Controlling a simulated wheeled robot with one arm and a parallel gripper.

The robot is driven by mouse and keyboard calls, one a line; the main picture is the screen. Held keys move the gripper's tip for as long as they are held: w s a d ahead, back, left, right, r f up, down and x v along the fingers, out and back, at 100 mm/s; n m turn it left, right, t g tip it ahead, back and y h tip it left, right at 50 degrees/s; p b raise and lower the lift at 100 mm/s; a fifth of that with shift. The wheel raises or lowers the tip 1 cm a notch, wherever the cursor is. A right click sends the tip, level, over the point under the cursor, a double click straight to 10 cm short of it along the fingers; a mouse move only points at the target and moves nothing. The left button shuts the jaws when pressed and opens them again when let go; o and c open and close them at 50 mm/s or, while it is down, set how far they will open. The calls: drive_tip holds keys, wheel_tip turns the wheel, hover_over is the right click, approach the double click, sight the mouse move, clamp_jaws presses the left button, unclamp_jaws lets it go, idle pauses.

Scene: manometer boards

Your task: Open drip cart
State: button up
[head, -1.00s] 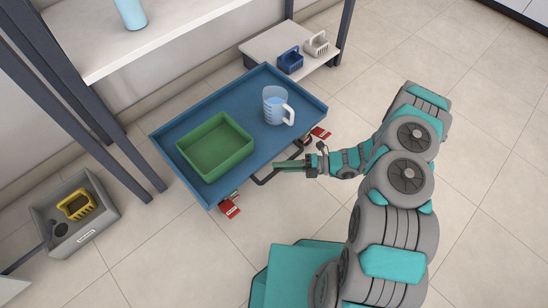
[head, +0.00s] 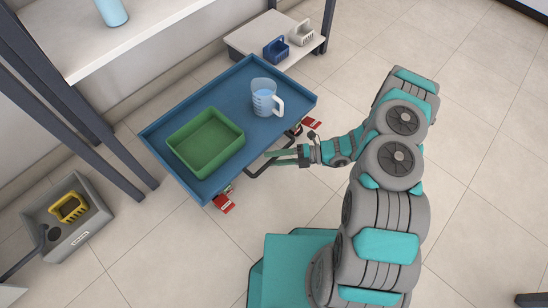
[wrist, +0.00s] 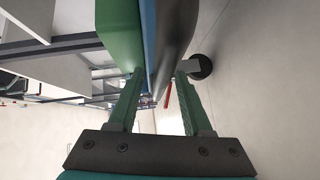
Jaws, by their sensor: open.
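The drip cart is a blue tray-topped cart (head: 150,136) with a dark handle bar (head: 257,171) along its near side and red pieces low at its near corners. A green bin (head: 205,142) and a clear measuring jug (head: 265,99) of bluish liquid with a white handle stand on it. My gripper (head: 267,158) is open at the cart's near side, by the handle bar. In the wrist view, the fingers (wrist: 159,76) are apart, and a dark grey bar or edge (wrist: 175,35) runs beyond and between them. I cannot tell whether they touch it.
A grey bin (head: 88,235) with a yellow caddy (head: 69,207) is on the floor at left. A low shelf (head: 245,38) with blue (head: 276,50) and white (head: 301,33) caddies stands behind the cart. Dark shelf posts are close on the left.

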drive_tip(key=d+r, duration=0.1)
drive_tip(key=d, duration=0.6)
drive_tip(key=shift+w+d, duration=0.35)
drive_tip(key=shift+r, duration=0.1)
drive_tip(key=s+a+r+n+g+h+p, duration=0.1)
drive_tip(key=s+r+n+g+h, duration=0.25)
drive_tip(key=r+n, duration=0.75)
drive_tip(key=s+a+r+n+g+h+p, duration=0.1)
drive_tip(key=s+r+n+g+h, duration=0.15)
drive_tip(key=s+r+n, duration=0.8)
drive_tip(key=s+d+r+n+t+h+p, duration=0.1)
drive_tip(key=s+d+r+n+t+h, duration=0.1)
drive_tip(key=s+d+r+n+h, duration=0.3)
drive_tip(key=s+d+r+n+t+h, duration=0.3)
drive_tip(key=s+d+r+n+h, duration=0.2)
drive_tip(key=r+n, duration=0.5)
wheel_tip(320, 180, up, 2)
drive_tip(key=shift+s+d+r+t+p, duration=0.15)
drive_tip(key=shift+s+d+t+p, duration=0.2)
drive_tip(key=shift+s+d, duration=0.5)
drive_tip(key=shift+w, duration=0.1)
